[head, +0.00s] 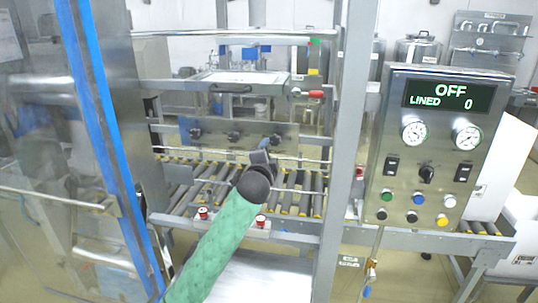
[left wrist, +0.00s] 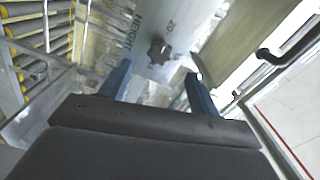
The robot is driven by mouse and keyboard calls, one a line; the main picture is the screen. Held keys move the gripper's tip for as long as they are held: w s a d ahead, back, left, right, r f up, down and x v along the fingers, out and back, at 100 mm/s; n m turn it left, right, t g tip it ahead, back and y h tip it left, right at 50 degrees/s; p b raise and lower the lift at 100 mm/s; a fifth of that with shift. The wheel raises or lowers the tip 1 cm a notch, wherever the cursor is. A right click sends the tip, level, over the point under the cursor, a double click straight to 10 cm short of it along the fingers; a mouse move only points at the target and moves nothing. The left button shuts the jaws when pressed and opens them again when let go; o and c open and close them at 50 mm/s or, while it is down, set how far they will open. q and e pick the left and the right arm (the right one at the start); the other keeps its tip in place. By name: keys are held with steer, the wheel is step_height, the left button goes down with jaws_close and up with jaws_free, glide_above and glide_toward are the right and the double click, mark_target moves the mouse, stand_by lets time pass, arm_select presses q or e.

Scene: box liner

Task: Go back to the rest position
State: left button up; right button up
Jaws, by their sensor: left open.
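My left gripper (head: 272,146) is at the end of the green-sleeved arm, in front of the box liner machine's roller conveyor (head: 293,192). In the left wrist view its two blue fingers (left wrist: 159,82) stand apart with nothing held between them. Beyond them is a metal plate marked HEIGHT (left wrist: 172,22) with a dark star-shaped knob (left wrist: 159,52). I cannot tell whether the fingers touch anything. My right gripper is in neither view.
A control panel (head: 399,164) at the right reads OFF and LINED 0. A grey upright post (head: 341,130) stands between it and the conveyor. A blue-edged clear door (head: 108,120) is at the left. Red-topped knobs (head: 261,220) line the front rail.

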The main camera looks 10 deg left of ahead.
arm_select(q)
steer(key=s+a+f+n+g, duration=0.1)
steer(key=s+f+n+g, duration=0.3)
steer(key=f, duration=1.1)
steer(key=s+a+f+n+g, duration=0.15)
steer(key=s+f, duration=0.55)
steer(key=f, duration=0.8)
steer(key=s+f+n+g, duration=0.1)
steer(key=s+f+g, duration=0.3)
steer(key=f, duration=1.1)
steer(key=s+f+n+g, duration=0.2)
steer(key=s+f, duration=0.7)
steer(key=s, duration=0.5)
steer(key=s+a+f+n+g, duration=0.1)
steer(key=s+f+n+g, duration=0.1)
steer(key=s+f, duration=0.8)
steer(key=s+f+n+g, duration=0.3)
steer(key=s+f, duration=0.7)
steer(key=s, duration=0.8)
steer(key=shift+s+a, duration=0.15)
steer(key=shift+s, duration=0.15)
steer(key=shift+c, duration=0.4)
